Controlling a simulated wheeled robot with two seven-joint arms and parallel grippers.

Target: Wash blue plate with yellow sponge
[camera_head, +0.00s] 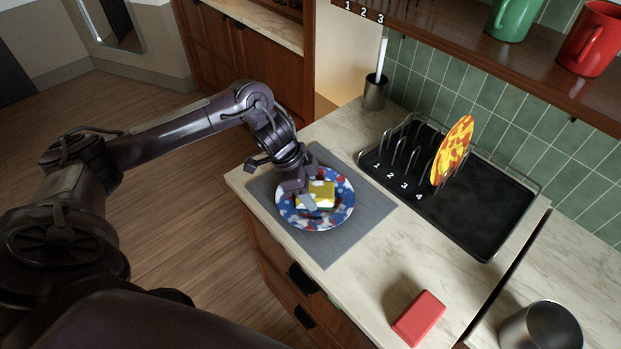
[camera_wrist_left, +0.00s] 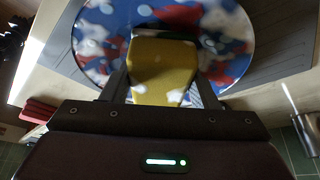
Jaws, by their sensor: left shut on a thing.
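The blue plate (camera_head: 338,216), patterned with white and red patches, lies on a grey mat on the counter. The yellow sponge (camera_head: 322,190) is over the middle of the plate. My left gripper (camera_head: 308,196) is shut on the sponge and holds it at the plate's surface; I cannot tell how firmly they touch. In the left wrist view the sponge (camera_wrist_left: 162,75) sits between the two fingers, with the plate (camera_wrist_left: 228,40) behind it. My right gripper is not in view.
The grey mat (camera_head: 372,205) lies under the plate. A black dish rack (camera_head: 480,215) with numbered slots holds a red-yellow plate (camera_head: 453,150). A red block (camera_head: 418,318) and a metal cup (camera_head: 541,326) stand nearer. Green (camera_head: 514,18) and red mugs (camera_head: 590,40) are on a shelf.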

